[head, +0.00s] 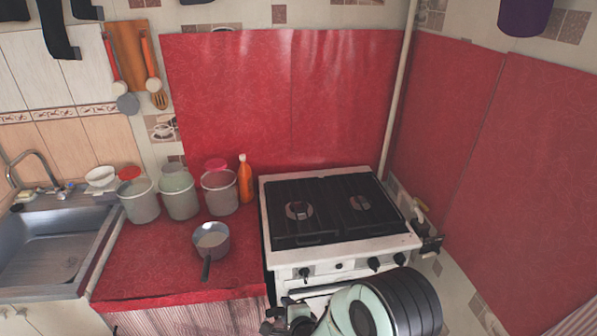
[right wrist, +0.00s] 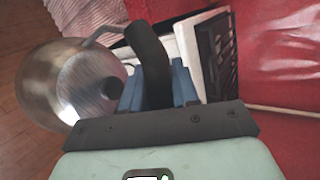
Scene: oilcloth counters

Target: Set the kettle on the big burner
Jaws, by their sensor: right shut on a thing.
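The kettle (right wrist: 45,88) is round, shiny metal with a black handle (right wrist: 148,55). In the right wrist view, my right gripper (right wrist: 157,88) is shut on that handle, with a blue finger on each side. In the head view my right arm covers the bottom right, and I cannot make out the kettle clearly there. The white stove (head: 345,243) has a black grate over a left burner (head: 299,210) and a right burner (head: 360,202). The left one looks larger. Both are bare. The stove's white edge (right wrist: 188,42) is beside the handle in the wrist view. My left gripper is out of view.
A saucepan (head: 211,240) stands on the red oilcloth counter (head: 150,265) left of the stove, its handle toward the front. Several pots (head: 140,203) and an orange bottle (head: 245,180) stand behind it. A sink (head: 45,255) is at far left. A pipe (head: 398,85) rises behind the stove.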

